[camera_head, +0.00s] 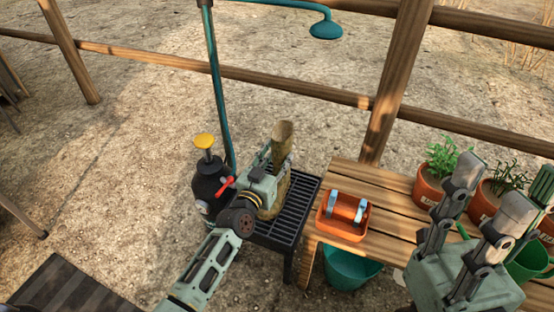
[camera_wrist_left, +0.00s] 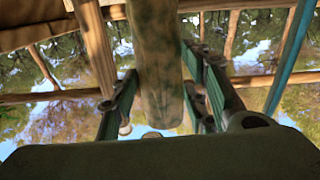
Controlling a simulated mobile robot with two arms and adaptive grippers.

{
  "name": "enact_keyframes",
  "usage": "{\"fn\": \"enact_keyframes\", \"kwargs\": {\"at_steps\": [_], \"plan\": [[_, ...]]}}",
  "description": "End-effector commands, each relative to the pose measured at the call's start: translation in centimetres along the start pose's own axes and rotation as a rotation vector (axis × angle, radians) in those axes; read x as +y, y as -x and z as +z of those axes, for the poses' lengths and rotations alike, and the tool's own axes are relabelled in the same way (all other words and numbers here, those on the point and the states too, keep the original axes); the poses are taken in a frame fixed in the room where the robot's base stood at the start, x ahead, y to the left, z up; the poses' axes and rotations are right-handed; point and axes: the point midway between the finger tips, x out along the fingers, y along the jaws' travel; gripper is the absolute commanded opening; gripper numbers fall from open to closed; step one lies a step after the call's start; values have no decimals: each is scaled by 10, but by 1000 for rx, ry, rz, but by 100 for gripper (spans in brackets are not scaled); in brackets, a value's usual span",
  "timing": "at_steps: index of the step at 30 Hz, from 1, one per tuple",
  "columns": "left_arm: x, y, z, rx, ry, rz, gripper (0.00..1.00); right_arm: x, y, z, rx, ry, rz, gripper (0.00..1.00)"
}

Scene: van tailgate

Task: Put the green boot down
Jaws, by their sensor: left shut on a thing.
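The green boot (camera_head: 283,134), mottled olive-brown, stands roughly upright with its shaft opening at the top. My left gripper (camera_head: 266,176) is shut on its shaft and hides part of it. The left wrist view shows the boot shaft (camera_wrist_left: 160,65) between the fingers of the left gripper (camera_wrist_left: 160,100). The boot's lower part is over a black slatted rack (camera_head: 297,205); I cannot tell whether the sole touches the slats. My right gripper (camera_head: 492,195) is open and empty at the right, above the wooden bench.
A black pump bottle (camera_head: 209,181) with a yellow top stands left of the rack. An orange caddy (camera_head: 343,216) sits on the wooden bench (camera_head: 387,188), near potted plants (camera_head: 431,187). A teal bucket (camera_head: 350,268) is beneath. A teal shower pipe (camera_head: 216,85) rises behind.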

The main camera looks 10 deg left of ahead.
Motion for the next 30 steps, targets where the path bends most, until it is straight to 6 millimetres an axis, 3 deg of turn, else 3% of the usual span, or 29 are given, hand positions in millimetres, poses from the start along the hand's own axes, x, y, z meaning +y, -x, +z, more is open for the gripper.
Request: {"fn": "enact_keyframes", "kwargs": {"at_steps": [6, 7, 13, 24, 30], "plan": [[0, 0, 2, 2, -1, 0, 0, 0, 2, 1, -1, 0, 0, 40], [0, 0, 3, 0, 0, 0, 43, 0, 2, 0, -1, 0, 0, 40], [0, 0, 2, -1, 0, 0, 61, 0, 1, 1, -2, 0, 0, 40], [0, 0, -3, 0, 1, 0, 61, 0, -3, 0, -2, 0, 0, 40], [0, 31, -2, -5, -1, 1, 61, 0, -15, -2, -2, 0, 0, 40]]}}
